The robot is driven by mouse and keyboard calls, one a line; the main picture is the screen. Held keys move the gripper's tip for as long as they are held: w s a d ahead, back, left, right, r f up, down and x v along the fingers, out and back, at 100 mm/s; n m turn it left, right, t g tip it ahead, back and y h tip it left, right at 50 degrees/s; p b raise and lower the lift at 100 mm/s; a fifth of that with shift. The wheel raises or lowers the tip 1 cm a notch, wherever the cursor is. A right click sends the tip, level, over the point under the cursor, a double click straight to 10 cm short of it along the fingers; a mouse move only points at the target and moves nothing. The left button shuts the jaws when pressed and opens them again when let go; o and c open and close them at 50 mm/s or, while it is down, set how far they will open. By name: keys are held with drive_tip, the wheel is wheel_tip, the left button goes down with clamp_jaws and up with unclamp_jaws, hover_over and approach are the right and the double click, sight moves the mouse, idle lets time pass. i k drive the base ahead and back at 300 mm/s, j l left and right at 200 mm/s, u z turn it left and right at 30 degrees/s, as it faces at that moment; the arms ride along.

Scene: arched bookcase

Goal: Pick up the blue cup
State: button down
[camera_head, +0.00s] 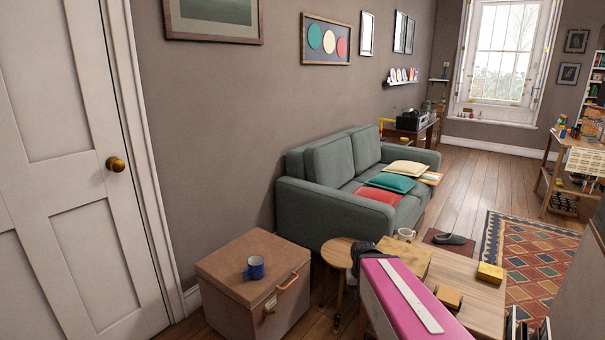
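The blue cup (255,268) stands upright on the lid of a brown box-like chest (225,264) at the lower left of the middle. It is a small mug with a handle and a pale inside. My gripper (527,328) shows only in part at the bottom right edge. Its two dark fingertips stand apart with nothing visible between them. It is well to the right of the cup and not touching it. The rest of my gripper is cut off by the frame.
A wooden table (477,300) with a pink, white-striped object (385,295), small boxes and a white mug (405,235) is right of the chest. A round stool (339,252) and grey-green sofa (310,215) stand nearby. A white door (75,150) is left.

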sight(255, 263)
drive_tip(key=i+j+u, duration=0.1)
drive_tip(key=j+u, duration=0.3)
drive_tip(key=i+j+u, duration=0.1)
drive_tip(key=u, duration=0.25)
drive_tip(key=i+j+u, duration=0.15)
drive_tip(key=j+u, duration=0.25)
drive_tip(key=l, duration=0.1)
